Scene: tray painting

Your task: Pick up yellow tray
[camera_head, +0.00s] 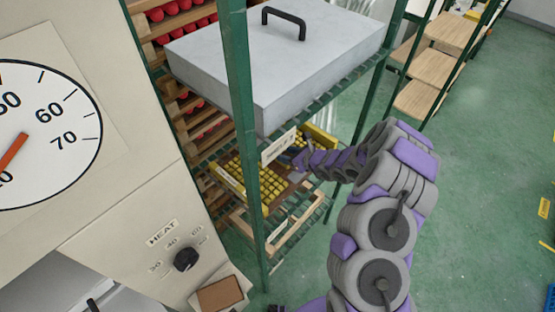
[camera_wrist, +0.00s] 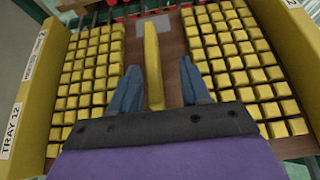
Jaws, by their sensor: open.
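The yellow tray (camera_head: 237,191) sits on a middle shelf of the green rack in the head view, partly hidden by a post and my arm. In the wrist view, the tray (camera_wrist: 38,100) has yellow side walls, one labelled "TRAY 12", and a brown floor. Rows of yellow blocks (camera_wrist: 95,62) fill both sides. A yellow bar-shaped handle (camera_wrist: 151,38) runs along its middle. My gripper (camera_wrist: 158,70) is open, with one finger on each side of the handle's near part. I cannot tell whether either finger touches it. In the head view, my gripper (camera_head: 302,160) reaches in over the tray.
A large grey lidded box (camera_head: 270,55) sits on the shelf above, close over my wrist. A green rack post (camera_head: 240,110) stands in front of the tray. A machine with a dial (camera_head: 40,130) fills the left. Green floor (camera_head: 480,190) is clear at right.

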